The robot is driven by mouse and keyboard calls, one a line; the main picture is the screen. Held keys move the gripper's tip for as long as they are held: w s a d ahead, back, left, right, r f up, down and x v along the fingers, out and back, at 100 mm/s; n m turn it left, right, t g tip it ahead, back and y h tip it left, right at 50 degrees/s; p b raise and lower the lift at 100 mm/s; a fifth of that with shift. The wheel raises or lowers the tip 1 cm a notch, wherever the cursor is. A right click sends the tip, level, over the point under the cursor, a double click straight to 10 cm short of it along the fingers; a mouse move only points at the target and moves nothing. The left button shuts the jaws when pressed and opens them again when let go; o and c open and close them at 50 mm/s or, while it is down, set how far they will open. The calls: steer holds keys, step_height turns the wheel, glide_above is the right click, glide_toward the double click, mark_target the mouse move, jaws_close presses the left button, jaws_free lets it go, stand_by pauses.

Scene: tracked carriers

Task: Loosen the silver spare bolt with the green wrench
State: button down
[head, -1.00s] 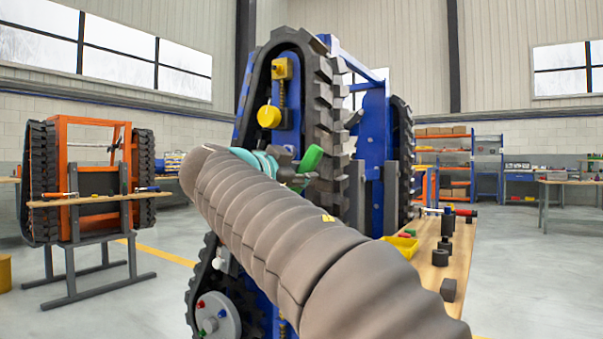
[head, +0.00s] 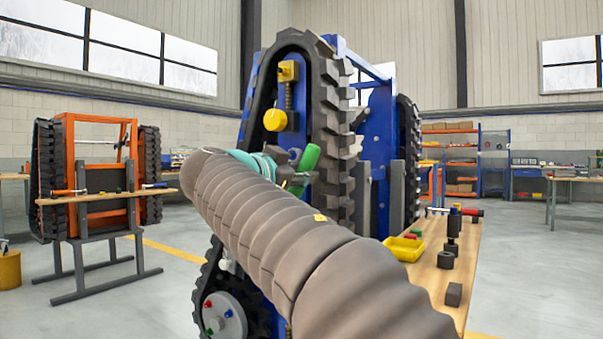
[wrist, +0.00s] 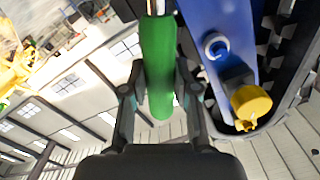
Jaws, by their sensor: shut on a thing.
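My gripper (head: 286,168) is shut on the green wrench (head: 308,157), in front of the blue tracked carrier (head: 376,120). In the wrist view the wrench's green handle (wrist: 158,65) stands between the two fingers, and its working end runs out of the top of the picture. I cannot make out the silver spare bolt for certain. A pale round ring (wrist: 215,45) shows on the blue plate to the right of the wrench in the wrist view, apart from the handle. My arm hides part of the carrier's lower middle in the head view.
A grey hub (head: 222,318) with red, blue and green bolts is low on the carrier. A yellow knob (head: 275,120) sticks out above. A wooden bench (head: 425,275) with a yellow tray (head: 403,249) and dark blocks stands right. An orange carrier (head: 97,209) stands left.

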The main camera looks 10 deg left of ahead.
steer(key=shift+w+a+r+n+p, duration=0.2)
steer(key=shift+a+r+n+p, duration=0.2)
steer(key=shift+a+n+p, duration=0.25)
steer(key=shift+w+a+r+n+p, duration=0.25)
steer(key=shift+a+p, duration=0.1)
steer(key=shift+p, duration=0.4)
steer(key=shift+a, duration=0.2)
steer(key=shift+a+p, duration=0.1)
steer(key=shift+p, duration=0.25)
steer(key=shift+w+a+r+n+p, duration=0.15)
steer(key=shift+w+a+n+p, duration=0.15)
steer(key=shift+a+n+p, duration=0.4)
steer(key=shift+w+a+p, duration=0.1)
steer(key=shift+p, duration=0.2)
steer(key=shift+d+b, duration=0.4)
steer(key=shift+b, duration=0.5)
steer(key=shift+s+a, duration=0.1)
steer(key=shift+s, duration=0.2)
